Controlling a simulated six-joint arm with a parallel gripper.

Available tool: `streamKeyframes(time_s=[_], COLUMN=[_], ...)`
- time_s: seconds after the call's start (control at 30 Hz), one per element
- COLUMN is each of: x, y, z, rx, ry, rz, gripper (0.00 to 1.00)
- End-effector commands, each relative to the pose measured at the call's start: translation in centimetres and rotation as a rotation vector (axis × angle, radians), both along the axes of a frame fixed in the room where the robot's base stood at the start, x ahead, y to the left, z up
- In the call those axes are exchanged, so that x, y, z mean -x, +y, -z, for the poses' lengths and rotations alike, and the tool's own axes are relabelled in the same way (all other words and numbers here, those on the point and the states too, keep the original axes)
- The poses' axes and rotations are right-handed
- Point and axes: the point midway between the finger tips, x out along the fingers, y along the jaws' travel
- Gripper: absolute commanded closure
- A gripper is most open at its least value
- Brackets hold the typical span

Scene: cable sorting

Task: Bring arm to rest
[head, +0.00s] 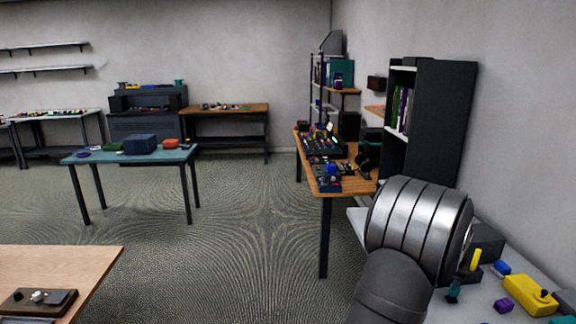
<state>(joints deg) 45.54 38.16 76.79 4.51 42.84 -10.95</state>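Part of my arm (418,228) shows at the lower right: a silver ribbed cylindrical joint above a dark grey link. It stands in front of a light-topped bench (478,311) along the right wall and hides part of it. My gripper is not visible in this view, so I cannot tell its state or whether it holds anything.
On that bench lie a yellow box (530,294), a blue piece (501,268) and a purple piece (503,306). A wooden table (75,262) is at the lower left, a blue-topped table (112,154) beyond it. The carpet (255,220) between is clear.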

Motion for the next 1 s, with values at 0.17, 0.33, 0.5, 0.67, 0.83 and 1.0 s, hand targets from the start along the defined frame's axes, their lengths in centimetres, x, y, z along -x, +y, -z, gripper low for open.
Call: streamKeyframes(time_s=[0.17, 0.33, 0.5, 0.67, 0.83, 1.0], x=[-2.9, -5.4, -7.9, -10.0, -12.2, -14.2], y=[2.3, 4.6, 7.0, 9.3, 12.0, 14.7], z=[0.2, 0.5, 0.6, 0.8, 1.0, 1.3], rx=[0.001, -0.001, 0.0, -0.001, 0.0, 0.0], ry=[-0.001, 0.001, 0.0, 0.001, 0.0, 0.0], rz=[-0.057, -0.107, -0.159, -0.206, -0.256, -0.305], gripper=[0.35, 0.35, 0.35, 0.35, 0.35, 0.35])
